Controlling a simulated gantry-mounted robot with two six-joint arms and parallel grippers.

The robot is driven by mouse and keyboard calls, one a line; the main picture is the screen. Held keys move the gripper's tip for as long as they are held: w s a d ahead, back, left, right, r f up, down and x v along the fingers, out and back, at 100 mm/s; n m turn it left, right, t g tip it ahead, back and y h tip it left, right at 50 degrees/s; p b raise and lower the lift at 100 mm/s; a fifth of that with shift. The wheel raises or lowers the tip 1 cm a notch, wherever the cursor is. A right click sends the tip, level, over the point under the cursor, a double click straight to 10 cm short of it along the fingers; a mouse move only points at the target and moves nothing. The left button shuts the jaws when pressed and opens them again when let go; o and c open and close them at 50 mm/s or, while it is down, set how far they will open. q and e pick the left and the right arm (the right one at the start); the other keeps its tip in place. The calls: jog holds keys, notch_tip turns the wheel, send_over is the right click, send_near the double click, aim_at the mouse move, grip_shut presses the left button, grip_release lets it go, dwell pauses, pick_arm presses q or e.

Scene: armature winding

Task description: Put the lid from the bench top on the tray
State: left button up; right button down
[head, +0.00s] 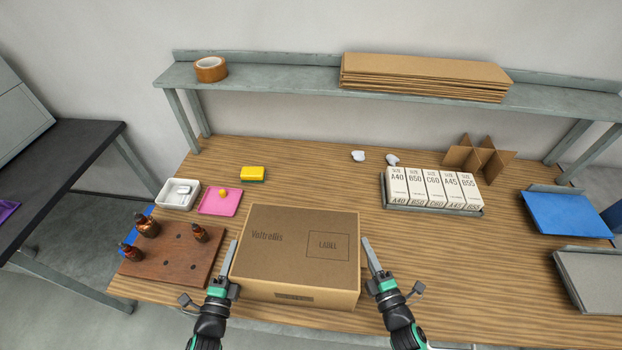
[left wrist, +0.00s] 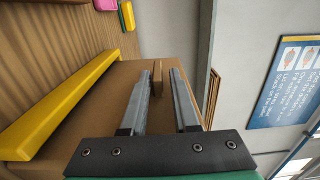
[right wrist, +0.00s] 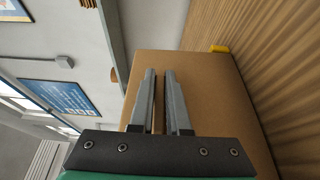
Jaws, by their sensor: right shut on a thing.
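A grey tray (head: 432,210) holding several white cartons (head: 430,187) stands right of the lid.
A yellow bar (left wrist: 60,108) runs beside the cardboard. Blue (head: 567,215) and grey stacks stand right. A shelf (head: 290,72) spans the back.

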pick_arm(q)
jog(key=shift+o, duration=1.2)
jog(key=shift+s, duration=0.1)
pick_arm(e)
jog(key=shift+r, duration=0.1)
notch_tip(320, 180, up, 4)
jog(key=p, duration=0.4)
pick_arm(q)
jog(key=s+a, duration=0.2)
jog(key=s, duration=0.9)
jog(key=shift+s, duration=0.35)
